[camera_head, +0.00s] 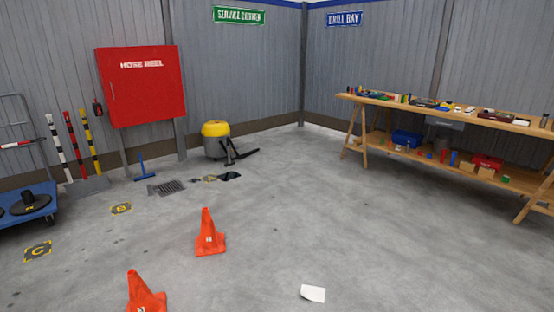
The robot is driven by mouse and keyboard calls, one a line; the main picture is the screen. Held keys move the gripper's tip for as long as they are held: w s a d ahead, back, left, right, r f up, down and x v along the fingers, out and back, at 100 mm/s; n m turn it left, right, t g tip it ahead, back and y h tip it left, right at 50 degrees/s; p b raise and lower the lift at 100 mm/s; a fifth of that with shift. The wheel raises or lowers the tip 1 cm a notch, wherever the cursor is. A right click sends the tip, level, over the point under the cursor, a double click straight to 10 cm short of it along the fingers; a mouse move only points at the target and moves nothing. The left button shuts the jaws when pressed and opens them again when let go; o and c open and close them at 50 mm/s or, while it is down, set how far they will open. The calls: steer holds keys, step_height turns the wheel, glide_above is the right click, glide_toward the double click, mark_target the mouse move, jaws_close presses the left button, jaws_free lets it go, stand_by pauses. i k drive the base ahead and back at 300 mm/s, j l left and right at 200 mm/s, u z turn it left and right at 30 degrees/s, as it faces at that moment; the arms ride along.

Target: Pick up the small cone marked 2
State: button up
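Two small orange cones stand upright on the grey concrete floor. The nearer cone (145,290) is at the bottom edge of the head view, with its base cut off by the frame. A pale mark low on it looks like a 2, partly cut off. The other cone (208,236) stands farther away and to the right, fully in view. It has a small pale label that is too small to read surely. The two cones are apart. My gripper is not in view.
A white paper (313,293) lies on the floor at the front. A workbench (445,112) stands at right. A blue cart (46,204) is at left, a yellow-topped vacuum (216,146) at the back near a floor grate (168,187). The middle floor is clear.

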mark_target(209, 241)
steer(key=i+l+z, duration=0.85)
steer(key=i+z, duration=0.25)
steer(key=i+u, duration=0.3)
steer(key=i, duration=0.55)
steer(key=i+l+u, duration=0.15)
steer(key=i+u, duration=0.15)
steer(key=i, duration=0.55)
steer(key=i+l, duration=0.1)
steer(key=i, duration=1.95)
steer(key=i+j+u, duration=0.1)
steer(key=i+u, duration=0.7)
steer(key=i+l+u, duration=0.2)
steer(key=i+u, duration=0.2)
steer(key=i+j+u, duration=0.2)
steer(key=u, duration=0.2)
steer(key=i+u, duration=1.05)
steer(key=u, duration=0.2)
steer(key=i+l+u, duration=0.25)
steer(key=u, duration=0.15)
steer(key=i+j+u, duration=0.1)
steer(key=i+u, duration=0.4)
steer(key=i+l+u, duration=0.15)
steer(key=i+u, duration=0.35)
steer(key=i, duration=0.1)
